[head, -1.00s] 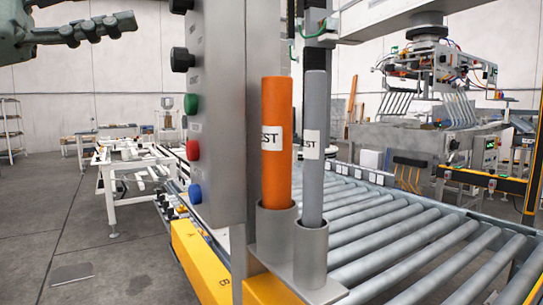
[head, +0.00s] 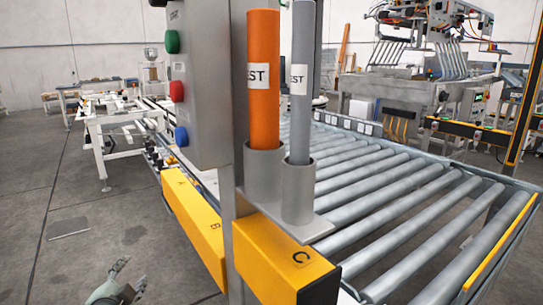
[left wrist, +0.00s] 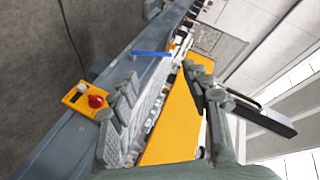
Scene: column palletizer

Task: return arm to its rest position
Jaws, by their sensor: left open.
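My left gripper (head: 128,278) shows at the bottom left of the head view, low over the grey floor, its fingers apart and nothing between them. In the left wrist view its two fingers (left wrist: 165,95) are spread, with a yellow panel (left wrist: 178,120) and machine parts seen beyond them. It is apart from the control box (head: 195,80) with its green, red and blue buttons. My right gripper is in neither view.
An orange tube (head: 263,85) and a grey tube (head: 300,90) stand upright in holders on a yellow-fronted post. A roller conveyor (head: 390,190) fills the right side. Open floor (head: 60,260) lies at left. A red button on a yellow box (left wrist: 88,98) shows in the left wrist view.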

